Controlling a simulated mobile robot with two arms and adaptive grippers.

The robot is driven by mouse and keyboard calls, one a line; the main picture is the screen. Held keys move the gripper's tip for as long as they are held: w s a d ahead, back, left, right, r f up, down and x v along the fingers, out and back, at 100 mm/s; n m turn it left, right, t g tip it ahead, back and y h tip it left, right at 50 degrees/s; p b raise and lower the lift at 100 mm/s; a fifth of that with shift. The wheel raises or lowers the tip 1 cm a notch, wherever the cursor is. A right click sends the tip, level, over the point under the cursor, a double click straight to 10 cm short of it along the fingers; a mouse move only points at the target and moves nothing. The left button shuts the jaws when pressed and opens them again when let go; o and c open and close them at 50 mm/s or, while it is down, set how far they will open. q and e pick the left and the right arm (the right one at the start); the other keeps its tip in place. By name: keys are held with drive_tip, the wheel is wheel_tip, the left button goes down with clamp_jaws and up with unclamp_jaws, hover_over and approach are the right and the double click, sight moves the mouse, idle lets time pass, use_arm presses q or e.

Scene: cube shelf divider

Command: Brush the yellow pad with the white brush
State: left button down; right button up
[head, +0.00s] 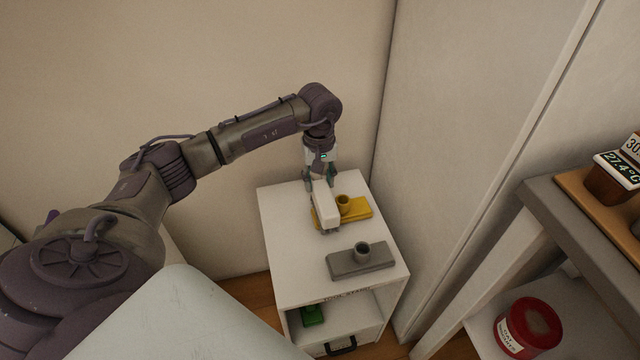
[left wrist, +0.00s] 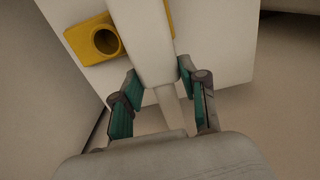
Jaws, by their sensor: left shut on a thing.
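The white brush (head: 326,213) is held in my left gripper (head: 319,178), whose fingers are shut on it. In the left wrist view the brush (left wrist: 142,45) runs up from between the fingers of my left gripper (left wrist: 162,92). The yellow pad (head: 358,208) lies on the white cabinet top, with a round socket on it. The brush covers the left part of the pad; I cannot tell whether they touch. The yellow pad (left wrist: 90,42) also shows in the left wrist view, partly behind the brush. My right gripper is not in view.
A grey pad (head: 360,262) with a socket lies nearer on the white cabinet (head: 290,240). A green object (head: 313,315) sits on the shelf below. Walls stand close behind and to the right. A shelf with a red tin (head: 528,330) is at the right.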

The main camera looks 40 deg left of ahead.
use_arm(q)
drive_tip(key=shift+w+a+f, duration=0.15)
drive_tip(key=shift+w+a, duration=0.05)
drive_tip(key=shift+a, duration=0.1)
drive_tip(key=shift+s, duration=0.1)
drive_tip(key=shift+s+d+p, duration=0.6)
drive_tip(key=shift+s+d, duration=0.1)
drive_tip(key=shift+d, duration=0.15)
drive_tip(key=shift+w+a, duration=0.25)
drive_tip(key=shift+w+a+b, duration=0.6)
drive_tip(key=shift+a+b, duration=0.05)
drive_tip(key=shift+s+d+r+p, duration=0.2)
drive_tip(key=shift+s+d+p, duration=0.1)
drive_tip(key=shift+s+d, duration=0.1)
drive_tip(key=shift+s+d+f, duration=0.1)
drive_tip(key=shift+s+d, duration=0.35)
drive_tip(key=shift+d, duration=0.1)
